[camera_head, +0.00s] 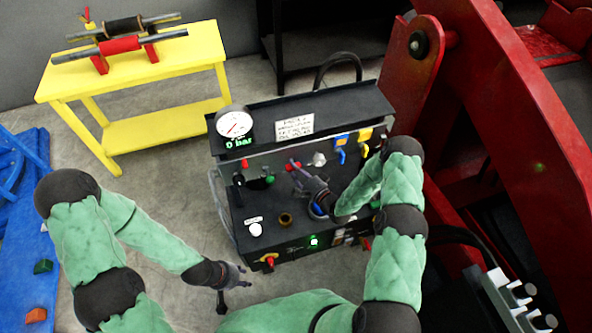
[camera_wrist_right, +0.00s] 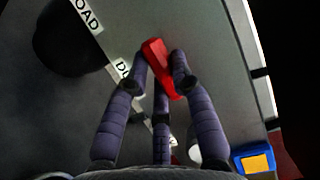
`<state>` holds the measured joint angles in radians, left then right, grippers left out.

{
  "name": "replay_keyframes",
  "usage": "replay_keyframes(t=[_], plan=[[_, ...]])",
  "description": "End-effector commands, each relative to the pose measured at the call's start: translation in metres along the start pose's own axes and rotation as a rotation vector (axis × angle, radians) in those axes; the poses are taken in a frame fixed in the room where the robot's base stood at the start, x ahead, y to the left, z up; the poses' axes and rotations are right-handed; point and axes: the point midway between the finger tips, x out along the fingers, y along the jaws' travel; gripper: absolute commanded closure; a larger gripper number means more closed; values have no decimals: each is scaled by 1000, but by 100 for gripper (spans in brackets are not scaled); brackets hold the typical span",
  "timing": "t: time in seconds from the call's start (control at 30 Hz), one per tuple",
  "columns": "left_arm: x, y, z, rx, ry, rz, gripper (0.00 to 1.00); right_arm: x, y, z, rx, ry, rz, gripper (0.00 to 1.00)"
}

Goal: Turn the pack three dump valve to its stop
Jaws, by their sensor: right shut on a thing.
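The dark control console (camera_head: 350,103) stands in the middle of the head view. A red valve handle (camera_head: 292,164) shows on its panel. In the right wrist view the red handle (camera_wrist_right: 158,62) sits between the fingertips, beside a white label partly reading "DU" (camera_wrist_right: 123,68). My right gripper (camera_head: 298,171) is shut on this handle, and it also shows in the right wrist view (camera_wrist_right: 163,68). The fingers hide part of the handle and label. My left gripper (camera_head: 236,287) is open and empty, in front of the console at the lower left.
A round gauge (camera_head: 234,124) above a green "0 bar" readout tops the console. Blue and yellow handles (camera_head: 341,149) are right of the red one. A yellow bench (camera_head: 130,75) stands behind left, and a large red machine frame (camera_head: 510,120) is close on the right.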

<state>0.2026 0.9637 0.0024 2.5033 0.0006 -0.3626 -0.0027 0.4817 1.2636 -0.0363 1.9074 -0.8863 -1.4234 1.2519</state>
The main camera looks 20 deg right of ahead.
Motion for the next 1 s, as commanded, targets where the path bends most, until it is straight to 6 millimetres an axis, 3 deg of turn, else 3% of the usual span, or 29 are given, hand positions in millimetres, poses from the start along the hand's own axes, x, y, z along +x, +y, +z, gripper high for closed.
replay_keyframes(t=[0.37, 1.0], plan=[[-3, 1, 0, 0, 0, 0, 60, 0, -2, -1, -132, 1, 57, 100], [-12, 4, 0, 0, 0, 0, 60, 0, -6, -1, -677, -1, 282, 100]])
